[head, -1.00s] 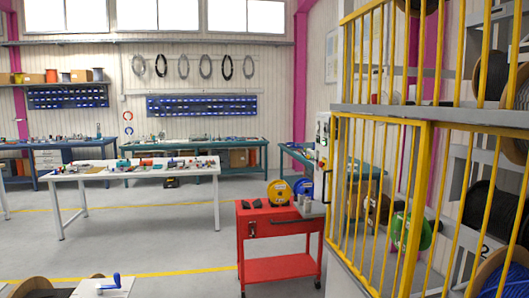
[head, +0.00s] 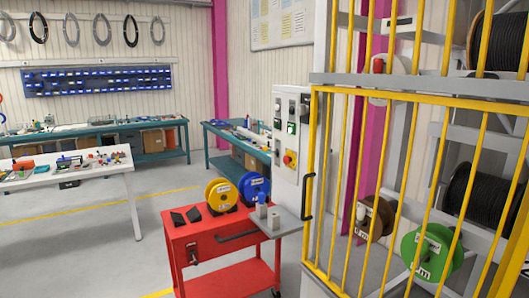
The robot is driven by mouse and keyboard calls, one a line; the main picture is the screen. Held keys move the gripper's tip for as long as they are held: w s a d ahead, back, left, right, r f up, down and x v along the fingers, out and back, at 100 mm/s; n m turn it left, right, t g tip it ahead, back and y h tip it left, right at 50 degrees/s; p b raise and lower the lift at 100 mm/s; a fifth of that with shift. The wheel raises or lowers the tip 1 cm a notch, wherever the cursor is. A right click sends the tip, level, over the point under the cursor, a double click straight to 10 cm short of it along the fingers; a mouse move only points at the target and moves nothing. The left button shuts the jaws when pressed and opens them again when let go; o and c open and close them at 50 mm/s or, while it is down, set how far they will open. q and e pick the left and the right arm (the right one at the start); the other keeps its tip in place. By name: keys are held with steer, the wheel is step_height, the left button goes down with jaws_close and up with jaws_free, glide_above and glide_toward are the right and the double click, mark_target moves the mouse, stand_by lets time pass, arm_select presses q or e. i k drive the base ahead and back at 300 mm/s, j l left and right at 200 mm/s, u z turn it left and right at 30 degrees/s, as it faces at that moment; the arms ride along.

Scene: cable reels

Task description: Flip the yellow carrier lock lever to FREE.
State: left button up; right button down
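I cannot make out a yellow carrier lock lever or a FREE marking in the head view. A yellow barred gate (head: 312,185) with a dark handle stands closed in front of the reel rack on the right. A grey control box (head: 290,135) stands left of the gate, with small dark switches and a red knob on a yellow plate (head: 290,160). Behind the bars hang a green reel (head: 428,252), a brown reel (head: 375,218) and large black cable reels (head: 472,200). Neither of my grippers is in view.
A red cart (head: 205,235) carries a yellow reel (head: 221,195), a blue reel (head: 253,188) and small grey blocks, and stands left of the gate. A white table (head: 70,180) is at the left, with green benches behind. Grey floor is open between table and cart.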

mark_target(266, 149)
steer(key=i+j+z, duration=0.2)
steer(key=z, duration=0.15)
steer(key=i+j+z, duration=0.2)
steer(key=z, duration=0.15)
steer(key=i+j+z, duration=0.2)
steer(key=z, duration=0.15)
steer(key=i+j, duration=0.15)
steer(key=j, duration=0.25)
steer(key=i+j+z, duration=0.1)
steer(key=j, duration=0.25)
steer(key=i+j, duration=0.2)
steer(key=j, duration=0.2)
steer(key=i+j+z, duration=0.1)
steer(key=j, duration=0.3)
steer(key=i+j, duration=0.2)
steer(key=j, duration=0.2)
steer(key=i+j+z, duration=0.1)
steer(key=j, duration=0.25)
